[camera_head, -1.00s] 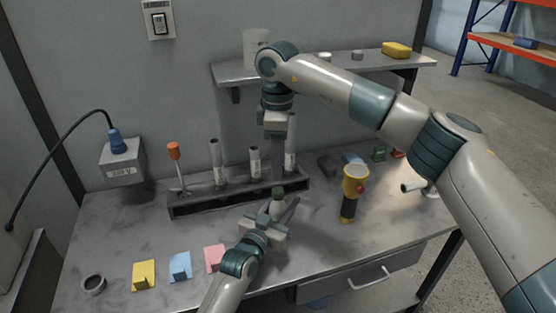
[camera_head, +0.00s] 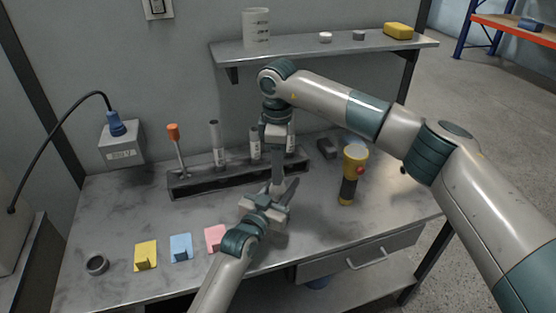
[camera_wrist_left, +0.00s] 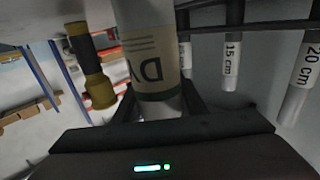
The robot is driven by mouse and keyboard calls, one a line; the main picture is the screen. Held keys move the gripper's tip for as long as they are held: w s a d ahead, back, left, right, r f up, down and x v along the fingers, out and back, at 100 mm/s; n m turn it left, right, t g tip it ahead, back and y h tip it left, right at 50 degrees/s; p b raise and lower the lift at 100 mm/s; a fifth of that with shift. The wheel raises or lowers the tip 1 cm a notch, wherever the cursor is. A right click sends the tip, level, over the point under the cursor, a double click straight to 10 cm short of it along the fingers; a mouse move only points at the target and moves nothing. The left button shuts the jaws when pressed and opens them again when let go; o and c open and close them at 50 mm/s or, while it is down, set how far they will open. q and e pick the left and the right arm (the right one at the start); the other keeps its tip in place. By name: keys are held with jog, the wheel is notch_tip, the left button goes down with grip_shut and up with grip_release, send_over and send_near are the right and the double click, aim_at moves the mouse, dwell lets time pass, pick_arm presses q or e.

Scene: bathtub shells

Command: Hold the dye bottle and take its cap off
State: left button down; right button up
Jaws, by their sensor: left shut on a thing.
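The dye bottle (camera_wrist_left: 150,60) stands between the fingers of my left gripper (camera_wrist_left: 160,104) in the left wrist view, its pale label showing "DY". My left gripper (camera_head: 277,193) is shut on the bottle above the front middle of the bench. In the head view the bottle is almost wholly hidden by the grippers. My right gripper (camera_head: 277,178) points straight down over the bottle's top, its tips at the cap. The cap is hidden there, and I cannot tell whether the right fingers are closed on it.
Behind the grippers is a dark rack (camera_head: 191,188) with upright tubes and an orange-handled screwdriver (camera_head: 174,135). A yellow flashlight (camera_head: 350,175) stands close on the right. Yellow (camera_head: 145,256), blue (camera_head: 181,247) and pink (camera_head: 215,239) pads lie front left. A shelf (camera_head: 290,47) hangs behind.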

jog(key=shift+c, duration=0.4)
grip_shut()
